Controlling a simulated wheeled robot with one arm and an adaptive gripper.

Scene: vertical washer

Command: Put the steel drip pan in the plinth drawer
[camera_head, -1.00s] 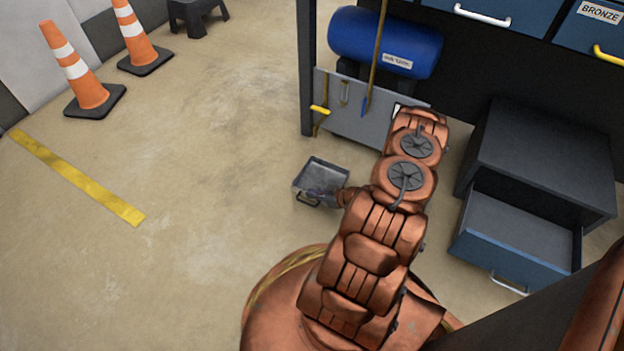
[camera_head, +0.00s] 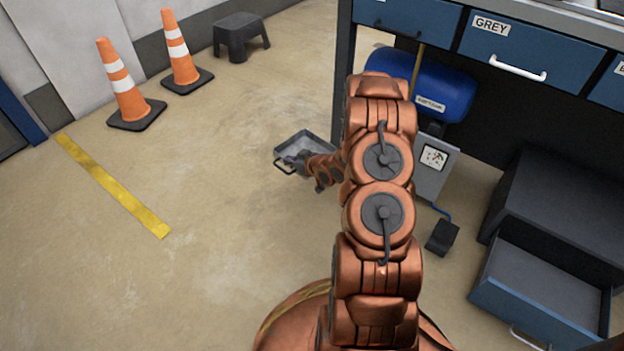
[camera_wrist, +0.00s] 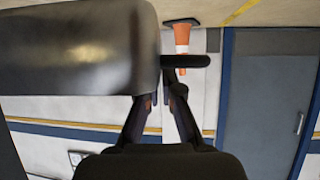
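The steel drip pan (camera_head: 308,146) is a shallow grey tray with a dark handle, left of my arm in the head view. In the wrist view the pan (camera_wrist: 80,50) fills the upper left, and its handle bar (camera_wrist: 188,61) reaches across beyond my fingers. My gripper (camera_head: 294,164) is at the handle side of the pan; in the wrist view the two fingers (camera_wrist: 161,98) close in on the handle. The exact contact is partly hidden. The plinth drawer (camera_head: 537,300) stands open and looks empty, low at the right, with a blue front and pale handle.
The dark plinth cabinet (camera_head: 560,205) stands behind the drawer. A workbench with blue drawers (camera_head: 530,45) and a blue tank (camera_head: 435,85) are at the back. A small dark box (camera_head: 442,238) lies between arm and drawer. Cones (camera_head: 128,90) and a stool (camera_head: 240,35) stand left; floor there is clear.

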